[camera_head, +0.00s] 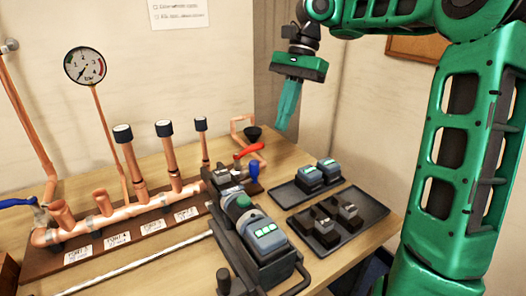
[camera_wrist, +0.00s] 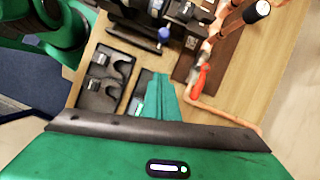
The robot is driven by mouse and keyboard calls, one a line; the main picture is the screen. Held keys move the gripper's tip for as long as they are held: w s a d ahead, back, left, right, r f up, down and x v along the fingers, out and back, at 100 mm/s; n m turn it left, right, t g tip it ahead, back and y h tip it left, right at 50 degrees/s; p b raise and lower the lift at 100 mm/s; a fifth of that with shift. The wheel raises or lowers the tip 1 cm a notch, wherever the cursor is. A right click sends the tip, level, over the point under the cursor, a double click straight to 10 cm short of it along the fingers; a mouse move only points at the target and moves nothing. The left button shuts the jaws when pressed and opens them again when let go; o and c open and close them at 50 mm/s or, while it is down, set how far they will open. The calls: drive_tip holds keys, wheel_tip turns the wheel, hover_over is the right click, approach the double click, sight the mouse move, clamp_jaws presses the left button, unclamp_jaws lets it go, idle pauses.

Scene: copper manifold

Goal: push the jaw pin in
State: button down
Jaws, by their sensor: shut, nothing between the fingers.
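A grey press tool (camera_head: 262,240) with green lit marks and a green button lies on the table at the centre of the head view. Its dark jaw end (camera_head: 222,180) points to the back, near the copper manifold (camera_head: 105,220). The tool shows partly at the top of the wrist view (camera_wrist: 140,22). My gripper (camera_head: 281,128) is shut and empty, its teal fingers pointing down, above and apart from the table behind the tool. The fingers also show in the wrist view (camera_wrist: 159,78).
Two grey-blue batteries (camera_head: 312,178) stand in the back tray. Two dark jaws (camera_head: 347,212) lie in the front tray (camera_head: 372,213). A gauge (camera_head: 85,67) rises at left.

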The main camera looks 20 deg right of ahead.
drive_tip(key=s+a+f, duration=0.3)
drive_tip(key=a+f, duration=0.3)
drive_tip(key=shift+f, duration=0.3)
idle(0.7)
